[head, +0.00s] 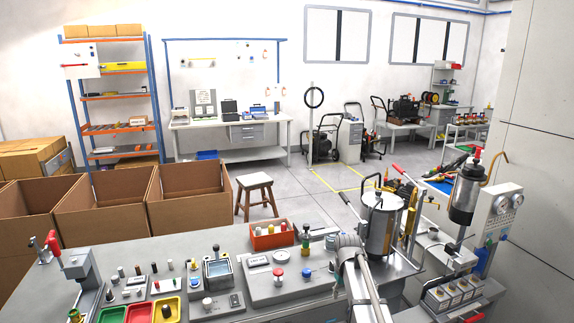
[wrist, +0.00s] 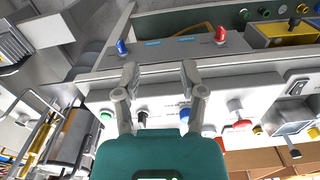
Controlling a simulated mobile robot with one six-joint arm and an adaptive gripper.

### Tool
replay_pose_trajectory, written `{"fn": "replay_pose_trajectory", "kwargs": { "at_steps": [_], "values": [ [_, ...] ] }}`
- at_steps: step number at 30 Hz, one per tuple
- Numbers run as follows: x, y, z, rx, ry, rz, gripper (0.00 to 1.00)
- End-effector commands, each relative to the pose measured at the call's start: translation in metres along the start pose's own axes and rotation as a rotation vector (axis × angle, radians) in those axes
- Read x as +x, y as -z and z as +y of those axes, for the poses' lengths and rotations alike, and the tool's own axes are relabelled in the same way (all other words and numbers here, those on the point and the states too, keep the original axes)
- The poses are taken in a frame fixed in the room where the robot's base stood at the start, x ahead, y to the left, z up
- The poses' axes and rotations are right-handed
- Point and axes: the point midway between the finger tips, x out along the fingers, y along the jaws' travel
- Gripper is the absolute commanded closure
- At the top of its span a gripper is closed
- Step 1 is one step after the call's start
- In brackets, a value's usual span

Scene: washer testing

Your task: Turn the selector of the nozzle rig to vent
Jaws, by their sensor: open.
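My gripper (wrist: 160,75) is open in the wrist view, with its two fingers apart and nothing visible between the tips. Behind the fingers is a long light-grey panel with a green knob (wrist: 106,116), a black knob (wrist: 142,120), a blue knob (wrist: 184,115) and a red mushroom button (wrist: 238,121). Nearer the top is a grey strip with a blue handle (wrist: 122,47) and a red handle (wrist: 220,35). I cannot read labels to tell which control is the nozzle rig's selector. In the head view my arm hides part of the bench around the gripper.
A grey control box with a red button (head: 278,272) and a blue knob (head: 305,274) stands left of my arm. A metal tank (head: 380,225) stands close behind it. An orange bin (head: 272,238) and cardboard boxes (head: 102,212) lie further left. Floor behind the bench is mostly clear.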

Motion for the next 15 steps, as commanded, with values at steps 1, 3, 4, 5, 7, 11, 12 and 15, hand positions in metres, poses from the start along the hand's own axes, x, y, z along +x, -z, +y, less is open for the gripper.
{"fn": "replay_pose_trajectory", "kwargs": {
  "at_steps": [1,3,4,5,7,11,12,15],
  "values": [
    [0.005,-0.020,-0.006,0.011,0.000,0.000,0.47],
    [0.010,-0.042,-0.012,0.034,0.000,0.000,0.47],
    [0.013,-0.055,-0.016,0.047,0.000,0.000,0.47],
    [0.016,-0.066,-0.019,0.059,0.000,0.000,0.47],
    [0.021,-0.094,-0.027,0.089,0.000,0.000,0.47],
    [0.031,-0.140,-0.040,0.142,0.000,0.000,0.47],
    [0.033,-0.152,-0.043,0.155,0.000,0.000,0.47],
    [0.037,-0.176,-0.050,0.185,0.000,0.000,0.47]
  ]
}}
